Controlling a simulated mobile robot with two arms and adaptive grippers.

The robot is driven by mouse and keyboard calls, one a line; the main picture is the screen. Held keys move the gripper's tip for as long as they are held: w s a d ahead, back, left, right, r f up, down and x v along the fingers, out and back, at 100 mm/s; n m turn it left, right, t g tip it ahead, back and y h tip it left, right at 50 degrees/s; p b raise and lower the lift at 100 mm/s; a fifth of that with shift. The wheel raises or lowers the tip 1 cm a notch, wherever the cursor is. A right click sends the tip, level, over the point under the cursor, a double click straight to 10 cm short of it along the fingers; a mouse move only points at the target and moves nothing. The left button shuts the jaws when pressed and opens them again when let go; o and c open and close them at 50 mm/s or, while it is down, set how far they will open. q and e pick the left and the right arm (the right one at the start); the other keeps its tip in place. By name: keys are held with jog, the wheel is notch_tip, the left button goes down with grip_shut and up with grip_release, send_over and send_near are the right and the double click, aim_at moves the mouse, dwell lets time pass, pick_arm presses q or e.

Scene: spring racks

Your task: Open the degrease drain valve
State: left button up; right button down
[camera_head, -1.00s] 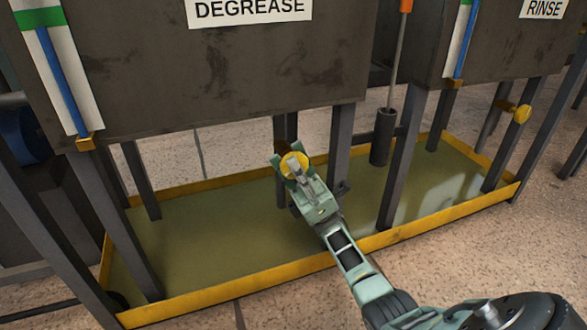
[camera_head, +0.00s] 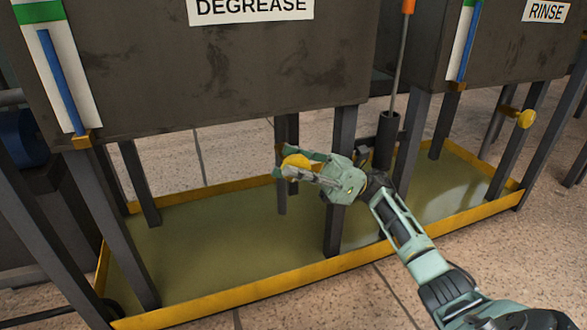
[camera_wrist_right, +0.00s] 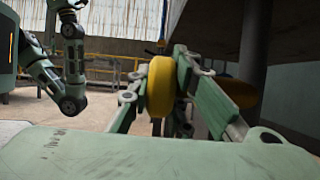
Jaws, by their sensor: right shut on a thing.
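The dark degrease tank (camera_head: 210,70) carries a white DEGREASE label (camera_head: 250,8). Below its underside is a round yellow valve knob (camera_head: 296,162). My right gripper (camera_head: 298,168) reaches it from the right, with its fingers closed on the knob. In the right wrist view the yellow knob (camera_wrist_right: 160,86) sits between the two green fingers, and another yellow round part shows behind the right finger. The valve body behind the knob is mostly hidden. My left gripper is not seen in the head view.
A yellow-rimmed drip tray (camera_head: 230,296) with greenish liquid lies under the tanks. Dark tank legs (camera_head: 335,150) stand close around my right arm. An orange-handled rod (camera_head: 400,60) stands in a dark tube (camera_head: 386,140). A RINSE tank with another yellow knob (camera_head: 525,119) is at right.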

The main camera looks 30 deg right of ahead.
dwell(0.5)
jog(key=c, duration=1.6)
grip_release()
jog(key=shift+a, duration=0.1)
jog(key=shift+v, duration=3.8)
jog(key=shift+r, duration=0.15)
